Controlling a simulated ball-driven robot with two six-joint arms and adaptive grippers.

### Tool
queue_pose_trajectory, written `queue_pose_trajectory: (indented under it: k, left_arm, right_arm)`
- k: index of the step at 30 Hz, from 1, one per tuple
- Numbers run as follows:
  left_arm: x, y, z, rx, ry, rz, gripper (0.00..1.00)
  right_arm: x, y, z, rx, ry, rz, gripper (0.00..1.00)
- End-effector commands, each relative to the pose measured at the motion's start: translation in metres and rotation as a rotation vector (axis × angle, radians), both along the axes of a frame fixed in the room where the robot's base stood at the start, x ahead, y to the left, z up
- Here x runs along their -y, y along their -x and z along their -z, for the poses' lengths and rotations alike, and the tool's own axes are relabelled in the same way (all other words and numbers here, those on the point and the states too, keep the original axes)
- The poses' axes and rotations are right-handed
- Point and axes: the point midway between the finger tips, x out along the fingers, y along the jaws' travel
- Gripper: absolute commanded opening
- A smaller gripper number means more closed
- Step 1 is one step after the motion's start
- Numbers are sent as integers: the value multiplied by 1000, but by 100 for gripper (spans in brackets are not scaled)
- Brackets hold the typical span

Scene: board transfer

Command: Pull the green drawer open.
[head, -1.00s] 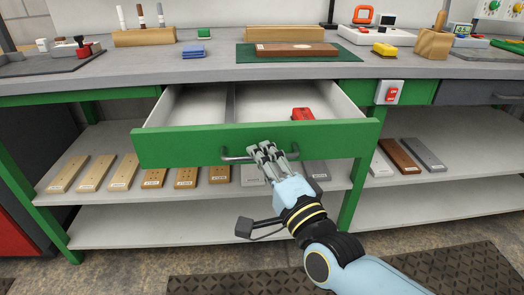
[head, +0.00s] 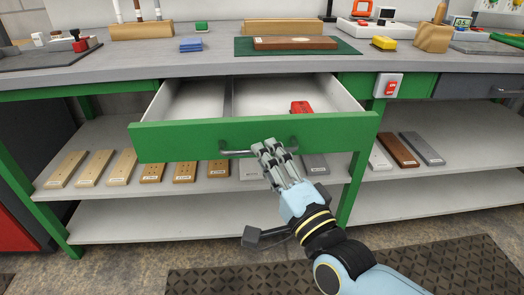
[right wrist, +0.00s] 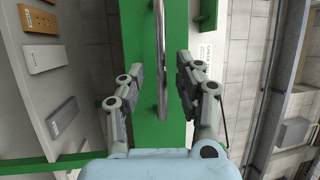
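The green drawer (head: 190,142) stands pulled out from under the workbench, its inside showing in the head view. Its metal bar handle (head: 236,154) runs across the front, and my right gripper (head: 273,150) is at the handle's right part. In the right wrist view the handle (right wrist: 161,50) runs between the two fingers of my right gripper (right wrist: 160,68), with a gap on both sides. The gripper is open and holds nothing. My left gripper is not in view.
A red object (head: 301,107) lies inside the drawer. Labelled boards lie on the shelf (head: 140,215) below. A red switch (head: 389,88) is right of the drawer. The floor in front has dark mats (head: 220,280).

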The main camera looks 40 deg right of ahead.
Motion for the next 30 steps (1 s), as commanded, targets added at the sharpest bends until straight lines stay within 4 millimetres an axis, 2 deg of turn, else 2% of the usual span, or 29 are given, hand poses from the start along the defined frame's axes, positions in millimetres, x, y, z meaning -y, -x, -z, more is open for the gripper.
queue_pose_trajectory:
  k: [1, 6, 12, 18, 30]
  left_arm:
    - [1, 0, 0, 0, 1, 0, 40]
    - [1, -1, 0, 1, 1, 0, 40]
    - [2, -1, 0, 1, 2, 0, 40]
    - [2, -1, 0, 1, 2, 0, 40]
    - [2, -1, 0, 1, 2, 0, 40]
  right_arm:
    - [-2, 13, 4, -5, 1, 1, 34]
    - [-8, 51, 10, -5, 0, 1, 34]
    - [-12, 81, 15, -2, 2, 0, 34]
    - [-14, 91, 16, 0, 0, 0, 34]
    - [-14, 91, 16, -1, 1, 0, 34]
